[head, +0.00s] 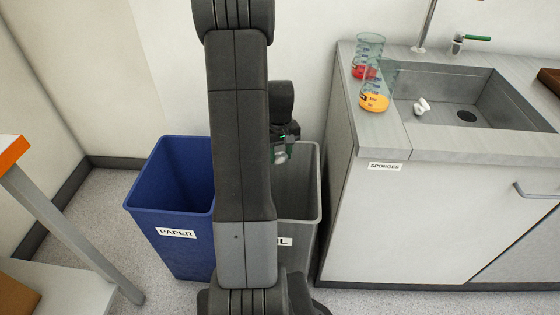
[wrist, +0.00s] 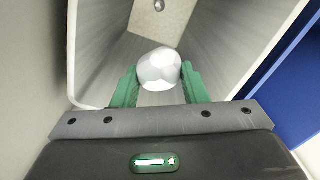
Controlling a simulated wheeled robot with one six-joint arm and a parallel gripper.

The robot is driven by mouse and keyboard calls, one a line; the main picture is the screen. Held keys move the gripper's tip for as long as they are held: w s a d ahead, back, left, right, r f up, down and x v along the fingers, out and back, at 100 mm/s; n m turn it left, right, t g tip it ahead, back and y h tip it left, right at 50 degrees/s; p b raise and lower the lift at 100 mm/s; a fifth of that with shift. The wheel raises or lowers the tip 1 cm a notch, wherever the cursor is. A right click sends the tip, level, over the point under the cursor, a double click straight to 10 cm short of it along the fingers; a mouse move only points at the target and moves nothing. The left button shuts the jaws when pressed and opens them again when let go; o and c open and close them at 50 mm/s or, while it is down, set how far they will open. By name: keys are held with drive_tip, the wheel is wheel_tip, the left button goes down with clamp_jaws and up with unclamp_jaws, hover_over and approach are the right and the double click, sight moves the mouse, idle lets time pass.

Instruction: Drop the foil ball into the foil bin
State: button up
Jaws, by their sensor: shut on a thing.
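The foil ball (wrist: 159,69) is a crumpled silvery-white lump between the green fingers of my gripper (wrist: 158,84) in the wrist view. My gripper is shut on it. In the head view my gripper (head: 281,152) and the ball show small, beside my arm, over the grey bin. The foil bin (head: 311,190) is grey, and its label is partly hidden by my arm, with only the end letters showing. In the wrist view the inner walls of the bin (wrist: 225,45) surround the ball, and a small shiny lump (wrist: 159,5) lies on its floor.
A blue bin (head: 170,205) labelled PAPER stands left of the grey bin. A counter (head: 430,205) with a sink (head: 450,112) stands to the right. A table (head: 12,150) with an orange edge is at far left.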

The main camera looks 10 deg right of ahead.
sight(280, 152)
wheel_tip(280, 152, down, 6)
drive_tip(key=b, duration=0.4)
drive_tip(key=o, duration=1)
drive_tip(key=shift+o, duration=0.2)
wheel_tip(280, 152, up, 14)
drive_tip(key=p, duration=0.3)
drive_tip(key=shift+p, duration=0.3)
drive_tip(key=shift+f, duration=0.2)
